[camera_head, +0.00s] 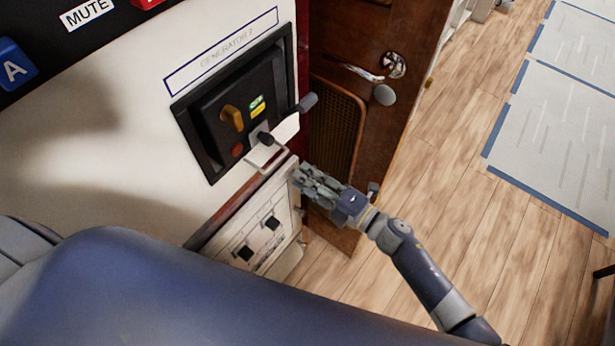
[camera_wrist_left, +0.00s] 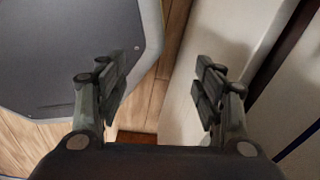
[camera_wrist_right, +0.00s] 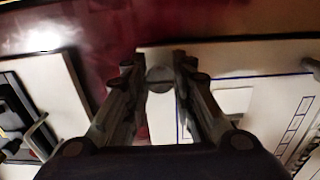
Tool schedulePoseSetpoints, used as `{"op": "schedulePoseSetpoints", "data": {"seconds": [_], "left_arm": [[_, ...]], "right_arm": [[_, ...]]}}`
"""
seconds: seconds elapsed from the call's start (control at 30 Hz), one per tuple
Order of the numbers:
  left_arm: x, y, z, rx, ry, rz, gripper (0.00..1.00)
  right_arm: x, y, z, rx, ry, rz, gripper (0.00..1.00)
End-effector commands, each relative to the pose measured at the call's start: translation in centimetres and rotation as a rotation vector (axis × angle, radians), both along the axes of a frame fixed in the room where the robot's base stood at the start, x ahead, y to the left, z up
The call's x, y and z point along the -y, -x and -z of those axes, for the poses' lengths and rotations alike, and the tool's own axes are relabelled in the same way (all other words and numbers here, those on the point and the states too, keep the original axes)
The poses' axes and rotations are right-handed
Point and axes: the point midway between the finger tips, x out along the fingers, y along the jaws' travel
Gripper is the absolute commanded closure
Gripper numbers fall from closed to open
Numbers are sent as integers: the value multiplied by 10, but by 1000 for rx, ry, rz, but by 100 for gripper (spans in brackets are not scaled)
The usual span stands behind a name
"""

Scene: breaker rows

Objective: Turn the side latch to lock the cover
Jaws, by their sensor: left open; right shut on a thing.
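The white cover panel (camera_head: 268,222) with black switch openings is set below the generator unit. It also shows at the right of the right wrist view (camera_wrist_right: 250,62). A small round grey knob (camera_wrist_right: 159,82), seemingly the side latch, is at the cover's edge. My right gripper (camera_wrist_right: 159,70) has its fingers on both sides of this knob and is shut on it. In the head view my right gripper (camera_head: 298,176) is at the cover's upper right corner and hides the latch. My left gripper (camera_wrist_left: 162,75) is open and empty.
A brown door (camera_head: 375,100) with a metal handle stands to the right.

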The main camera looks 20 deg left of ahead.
Motion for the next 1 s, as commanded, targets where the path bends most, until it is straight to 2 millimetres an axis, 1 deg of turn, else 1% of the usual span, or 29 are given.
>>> {"op": "schedulePoseSetpoints", "data": {"seconds": [0.27,0.3,0.37,0.4,0.77,0.87,0.97,1.0], "left_arm": [[0,0,0,0,0,0,38],[0,0,0,0,0,0,38],[0,0,0,0,0,0,38],[0,0,0,0,0,0,38],[-1,1,0,-1,-1,-1,38],[-1,0,0,-1,-1,-1,38],[-1,0,0,-1,-1,0,38],[-1,0,0,0,-1,0,38]], "right_arm": [[1,-1,0,-2,0,2,100],[1,-1,0,-2,0,2,74],[1,-1,0,-1,1,2,60],[0,0,0,-1,1,1,56],[3,1,1,0,1,1,56],[12,4,1,0,2,1,56],[29,11,2,0,4,0,56],[37,13,2,-1,4,0,56]]}}
